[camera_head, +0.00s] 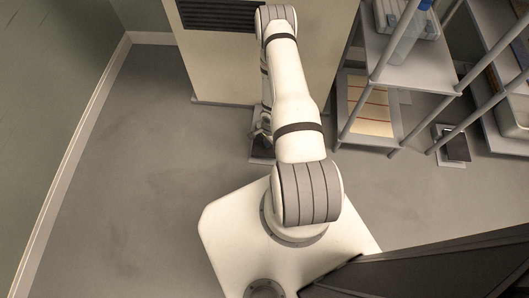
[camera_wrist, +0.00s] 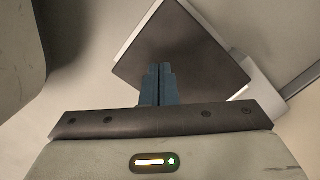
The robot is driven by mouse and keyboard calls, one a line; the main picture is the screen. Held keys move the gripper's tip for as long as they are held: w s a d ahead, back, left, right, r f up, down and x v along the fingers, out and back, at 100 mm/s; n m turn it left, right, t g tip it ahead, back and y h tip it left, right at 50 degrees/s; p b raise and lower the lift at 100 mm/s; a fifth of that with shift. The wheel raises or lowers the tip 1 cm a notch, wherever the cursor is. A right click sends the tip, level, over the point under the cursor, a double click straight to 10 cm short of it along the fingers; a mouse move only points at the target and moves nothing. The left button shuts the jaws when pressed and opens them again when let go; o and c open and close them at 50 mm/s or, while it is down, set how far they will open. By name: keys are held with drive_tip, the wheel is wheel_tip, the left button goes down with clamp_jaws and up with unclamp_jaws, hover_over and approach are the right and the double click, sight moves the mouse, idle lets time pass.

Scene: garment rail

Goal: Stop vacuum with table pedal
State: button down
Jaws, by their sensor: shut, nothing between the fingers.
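A foot pedal with a dark plate (camera_wrist: 185,50) and a light metal base (camera_wrist: 262,92) fills the upper middle of the wrist view. My gripper (camera_wrist: 157,70) is shut and empty, its two blue-grey fingers together in front of the dark plate. I cannot tell whether the fingertips touch the plate. In the head view this pedal (camera_head: 262,150) is on the floor in front of the beige cabinet, mostly hidden by my arm. A second dark pedal (camera_head: 455,148) lies on the floor further right, by the shelf legs.
The beige cabinet (camera_head: 222,75) with a dark vent stands behind the pedal. Open floor (camera_head: 130,170) lies left, up to the wall.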

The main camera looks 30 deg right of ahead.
drive_tip(key=shift+a+f+b, duration=0.1)
drive_tip(key=shift+f+b, duration=0.35)
drive_tip(key=shift+f, duration=0.55)
